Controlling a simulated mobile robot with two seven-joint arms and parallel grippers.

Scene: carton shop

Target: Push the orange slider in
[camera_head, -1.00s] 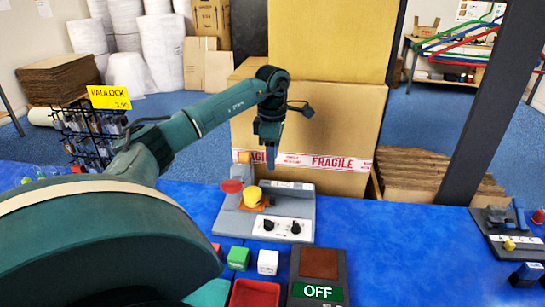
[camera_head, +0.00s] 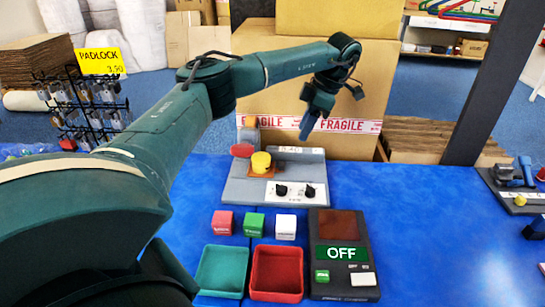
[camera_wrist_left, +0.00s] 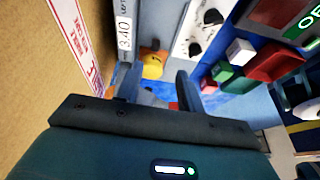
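A grey control unit (camera_head: 232,190) stands on the blue table. It carries a yellow knob (camera_head: 261,162) over a flat orange piece (camera_head: 262,173), with a red disc (camera_head: 242,150) beside it. A small orange-brown block (camera_head: 251,122) shows at its back left. I cannot tell which orange part is the slider. My left gripper (camera_head: 306,127) hangs above and behind the unit's right side, in front of the carton, touching nothing visible. In the left wrist view its fingers (camera_wrist_left: 157,92) are apart and empty, and the yellow knob (camera_wrist_left: 153,66) shows past them. My right gripper is out of view.
Red (camera_head: 222,223), green (camera_head: 254,225) and white (camera_head: 286,227) cubes sit before the unit. Nearer are a green tray (camera_head: 201,272), a red tray (camera_head: 257,290) and a device reading OFF (camera_head: 360,233). A large carton (camera_head: 350,145) stands behind. A padlock rack (camera_head: 85,108) is left.

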